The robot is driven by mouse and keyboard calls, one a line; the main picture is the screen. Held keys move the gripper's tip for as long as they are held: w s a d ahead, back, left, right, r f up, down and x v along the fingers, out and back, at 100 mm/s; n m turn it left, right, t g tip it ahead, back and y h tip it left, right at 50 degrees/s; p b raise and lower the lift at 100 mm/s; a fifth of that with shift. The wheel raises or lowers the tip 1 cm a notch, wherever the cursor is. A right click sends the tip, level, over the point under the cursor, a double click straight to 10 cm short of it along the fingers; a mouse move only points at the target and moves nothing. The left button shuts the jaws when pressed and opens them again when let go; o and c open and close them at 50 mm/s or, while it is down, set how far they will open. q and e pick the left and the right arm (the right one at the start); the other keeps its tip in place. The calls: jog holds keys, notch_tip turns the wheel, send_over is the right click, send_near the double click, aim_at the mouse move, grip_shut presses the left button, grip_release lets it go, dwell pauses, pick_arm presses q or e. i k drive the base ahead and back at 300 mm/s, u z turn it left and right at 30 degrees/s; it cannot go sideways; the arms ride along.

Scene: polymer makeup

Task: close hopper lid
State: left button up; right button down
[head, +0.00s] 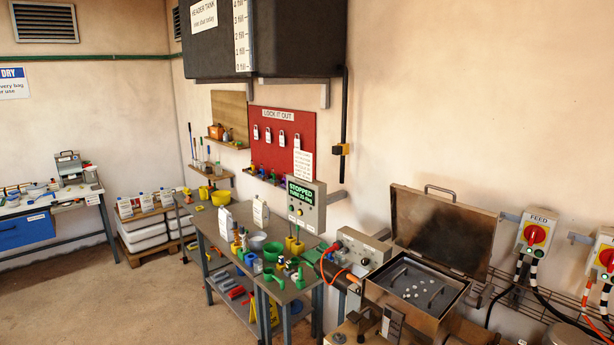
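The hopper (452,301) is a brown metal box at the lower right. Its lid (446,231) stands open, raised at the back near the wall, with a handle (440,189) along its upper edge. The hopper's inside (412,281) shows a grey surface with small white pieces and bar-like parts. Neither of my grippers shows in the head view, so I cannot see how they stand.
Red rotary switches (536,236) with cables are on the wall right of the lid. A grey control box (357,253) with an orange cable is left of the hopper. A cluttered grey table (228,229) stands further left. The floor (130,305) at the lower left is clear.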

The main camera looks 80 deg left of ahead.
aim_at(459, 237)
jog(key=u, duration=2.65)
jog(key=i, duration=0.75)
